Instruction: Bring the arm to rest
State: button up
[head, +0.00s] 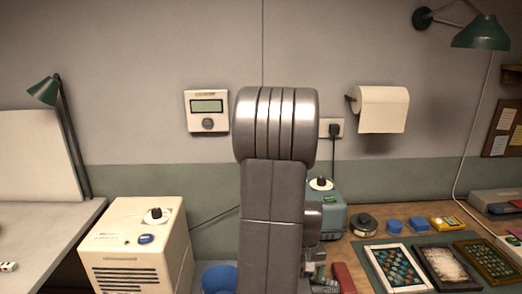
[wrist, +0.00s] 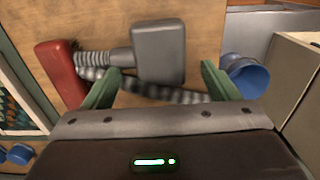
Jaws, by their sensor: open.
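My gripper (wrist: 162,68) shows in the wrist view with its two green fingers spread apart and nothing held between them. Beyond the fingers, on the wooden bench top, are a grey block (wrist: 158,50) with a ribbed grey hose and a red block (wrist: 60,72). I cannot tell how far the fingertips are above them. In the head view my raised grey arm (head: 272,200) fills the middle and hides my gripper. The red block (head: 343,278) shows just right of it.
A blue cup (wrist: 245,75) is near the right finger; it also shows in the head view (head: 220,279). A cream box (head: 140,245) stands left of my arm. Framed trays (head: 395,268) lie on the bench at right. A paper roll (head: 382,109) hangs on the wall.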

notch_tip(320, 180, down, 6)
jog(key=shift+r, duration=0.2)
jog(key=shift+w+r, duration=0.1)
jog(key=shift+r, duration=0.6)
